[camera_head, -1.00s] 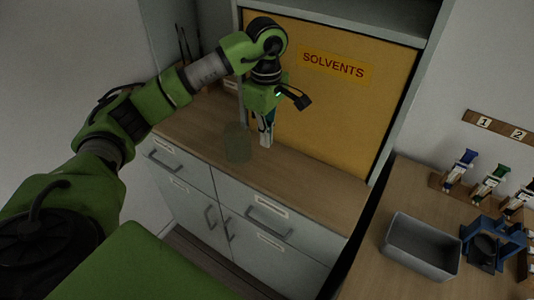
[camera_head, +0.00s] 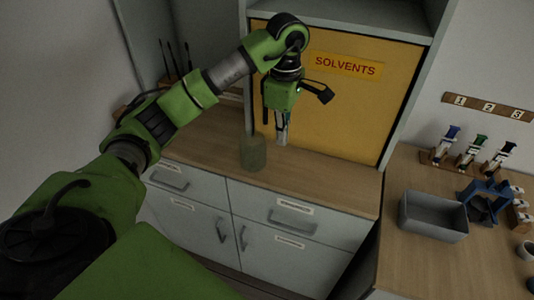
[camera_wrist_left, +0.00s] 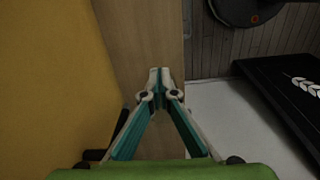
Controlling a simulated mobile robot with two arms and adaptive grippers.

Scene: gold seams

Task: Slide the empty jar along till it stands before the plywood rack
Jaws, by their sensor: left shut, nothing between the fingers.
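The empty jar (camera_head: 253,153), a dull green see-through cylinder, stands upright on the wooden counter, left of the yellow door. My left gripper (camera_head: 282,140) points down just right of the jar, with a small gap seen between them. Its fingers are shut and empty; they also show closed in the left wrist view (camera_wrist_left: 160,75), where no jar is seen. A brown wooden piece (camera_head: 122,112) shows at the counter's left end, partly behind my arm; I cannot tell if it is the plywood rack. My right gripper is not in view.
The yellow door (camera_head: 345,110) marked SOLVENTS rises behind the counter (camera_head: 330,185), which is clear right of my gripper. Dark brushes (camera_head: 175,60) stand at the back left. A right-hand table holds a grey bin (camera_head: 433,217), a blue device (camera_head: 485,203) and small coloured-top tools.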

